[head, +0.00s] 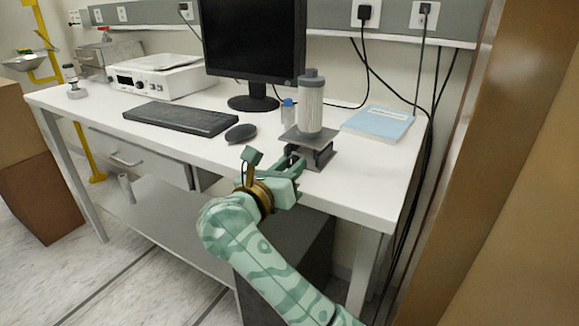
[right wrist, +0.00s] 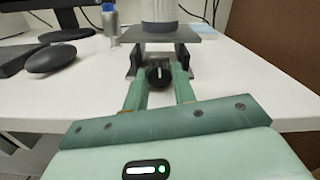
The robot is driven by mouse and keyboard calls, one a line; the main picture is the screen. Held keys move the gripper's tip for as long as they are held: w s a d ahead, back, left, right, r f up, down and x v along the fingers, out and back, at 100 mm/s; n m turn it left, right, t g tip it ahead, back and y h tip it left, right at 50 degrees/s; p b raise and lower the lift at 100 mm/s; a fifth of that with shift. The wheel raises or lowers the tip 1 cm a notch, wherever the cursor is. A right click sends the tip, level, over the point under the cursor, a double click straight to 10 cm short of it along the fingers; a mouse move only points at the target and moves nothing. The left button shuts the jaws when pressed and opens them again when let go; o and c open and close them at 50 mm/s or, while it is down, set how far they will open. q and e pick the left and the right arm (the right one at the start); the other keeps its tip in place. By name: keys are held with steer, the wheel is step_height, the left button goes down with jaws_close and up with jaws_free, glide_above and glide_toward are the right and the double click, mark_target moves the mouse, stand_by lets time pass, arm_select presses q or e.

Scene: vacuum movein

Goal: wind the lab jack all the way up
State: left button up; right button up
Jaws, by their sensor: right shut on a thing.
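The lab jack (head: 319,151) stands near the front edge of the white table, with its flat grey top plate raised a little above its base. A grey ribbed cylinder (head: 311,104) stands upright on the plate. The jack also shows in the right wrist view (right wrist: 167,36), with a dark round knob (right wrist: 159,75) facing me. My right gripper (head: 292,160) reaches in at the jack's front, and its fingers (right wrist: 160,85) are shut on the knob from both sides. My left gripper is not in view.
The white table (head: 205,148) holds a keyboard (head: 181,118), a mouse (head: 240,132), a monitor (head: 254,40) and a small blue-capped bottle (head: 288,111) left of the jack. A blue book (head: 378,123) lies right of it. A brown panel (head: 520,180) stands at the right.

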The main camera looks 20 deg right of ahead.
steer(key=shift+f+b, duration=0.25)
steer(key=shift+b, duration=0.1)
steer(key=m+b, duration=0.2)
steer(key=m, duration=0.1)
steer(key=shift+w+f, duration=0.15)
steer(key=shift+f, duration=0.1)
steer(key=shift+r+m+b, duration=0.15)
steer(key=shift+m+b, duration=0.3)
steer(key=shift+m, duration=0.05)
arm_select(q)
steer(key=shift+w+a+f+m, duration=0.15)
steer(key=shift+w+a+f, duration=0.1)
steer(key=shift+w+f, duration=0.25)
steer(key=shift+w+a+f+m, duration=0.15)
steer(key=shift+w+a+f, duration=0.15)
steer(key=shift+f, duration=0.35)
arm_select(e)
steer(key=shift+r, duration=0.35)
steer(key=o, duration=0.7)
